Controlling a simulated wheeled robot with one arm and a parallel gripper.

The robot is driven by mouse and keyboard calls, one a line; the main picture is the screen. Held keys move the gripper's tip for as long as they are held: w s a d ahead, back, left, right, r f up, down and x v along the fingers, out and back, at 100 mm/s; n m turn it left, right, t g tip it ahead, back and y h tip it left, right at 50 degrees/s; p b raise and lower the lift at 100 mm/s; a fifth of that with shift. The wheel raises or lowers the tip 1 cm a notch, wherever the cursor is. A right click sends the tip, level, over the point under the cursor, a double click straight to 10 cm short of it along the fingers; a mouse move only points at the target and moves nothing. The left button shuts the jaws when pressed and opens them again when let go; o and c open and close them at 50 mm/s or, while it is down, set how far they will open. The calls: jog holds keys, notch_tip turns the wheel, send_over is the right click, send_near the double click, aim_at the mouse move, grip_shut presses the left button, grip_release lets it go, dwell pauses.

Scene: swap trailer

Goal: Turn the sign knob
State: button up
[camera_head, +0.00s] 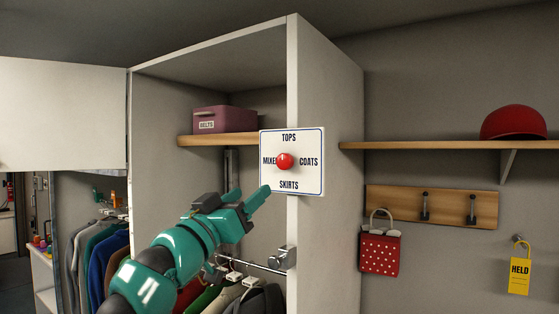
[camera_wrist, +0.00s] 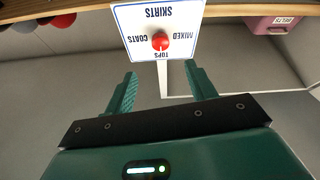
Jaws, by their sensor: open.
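The white sign (camera_head: 311,179) is fixed on the front edge of the wardrobe's upright panel. It reads TOPS, COATS, SKIRTS and MIXED around a red round knob (camera_head: 285,162). A small pale mark on the knob appears to point up toward TOPS. My gripper (camera_head: 251,192) is open and empty, in front of and a little below left of the knob. In the wrist view, the sign (camera_wrist: 185,14) appears upside down. The knob (camera_wrist: 160,41) lies beyond the gap between the fingers (camera_wrist: 162,80), not touched by them.
A purple BELTS box (camera_head: 225,120) stands on the shelf left of the sign. Clothes (camera_head: 98,252) hang on rails below. On the right, a red cap (camera_head: 514,122) lies on a shelf, with a red dotted bag (camera_head: 380,252) and yellow HELD tag (camera_head: 519,270) lower down.

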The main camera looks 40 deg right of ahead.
aim_at(283, 164)
jog(key=p+x, duration=0.6)
jog(key=x, duration=0.6)
jog(key=shift+a+r, duration=0.1)
jog(key=shift+r, duration=0.05)
jog(key=shift+w+d+r, duration=0.1)
jog(key=shift+w+d, duration=0.1)
jog(key=shift+d, duration=0.35)
jog(key=c, duration=1)
